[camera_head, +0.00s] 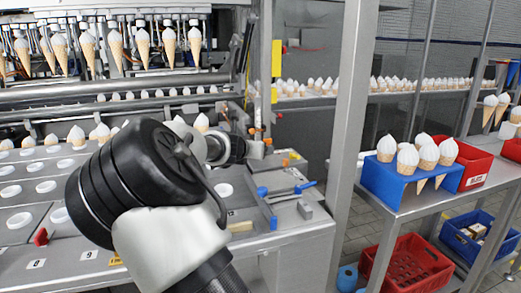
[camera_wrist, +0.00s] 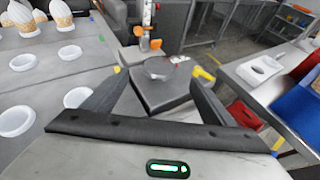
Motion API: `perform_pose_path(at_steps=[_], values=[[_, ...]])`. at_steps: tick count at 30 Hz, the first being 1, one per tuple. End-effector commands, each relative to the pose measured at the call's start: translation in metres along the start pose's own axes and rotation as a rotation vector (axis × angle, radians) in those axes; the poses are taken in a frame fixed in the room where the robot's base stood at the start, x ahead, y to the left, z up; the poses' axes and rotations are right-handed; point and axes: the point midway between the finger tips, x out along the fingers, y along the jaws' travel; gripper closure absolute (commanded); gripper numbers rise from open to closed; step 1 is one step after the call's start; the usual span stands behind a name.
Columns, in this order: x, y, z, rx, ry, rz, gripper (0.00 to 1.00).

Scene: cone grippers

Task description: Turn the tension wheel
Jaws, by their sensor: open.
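In the wrist view a dark grey block (camera_wrist: 163,92) stands ahead of my gripper, with a small grey round piece (camera_wrist: 158,70) on top. This piece may be the tension wheel; its shape is too small to be sure. My gripper (camera_wrist: 158,80) is open. Its two dark fingers reach forward on the left and right of the block, with nothing held. I cannot tell whether the fingers touch the block. In the head view my arm covers much of the machine's middle, and I cannot make out the wheel or the fingertips there.
White round cups (camera_head: 46,186) sit in the machine deck at left, below hanging cones (camera_head: 142,45). Blue-handled parts (camera_head: 305,187) lie on the deck's right end. A steel post (camera_head: 349,110) stands beside it. A blue cone holder (camera_head: 400,182) and red bin (camera_head: 472,165) are at right.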

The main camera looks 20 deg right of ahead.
Motion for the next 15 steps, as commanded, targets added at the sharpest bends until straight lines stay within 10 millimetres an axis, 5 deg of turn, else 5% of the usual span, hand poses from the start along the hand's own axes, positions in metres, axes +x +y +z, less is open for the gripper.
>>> perform_pose_path(at_steps=[9, 15], values=[[0.068, -0.001, 0.001, 0.001, 0.000, -0.001, 0.22], [0.091, 0.000, 0.000, -0.001, 0.000, 0.002, 0.22]])
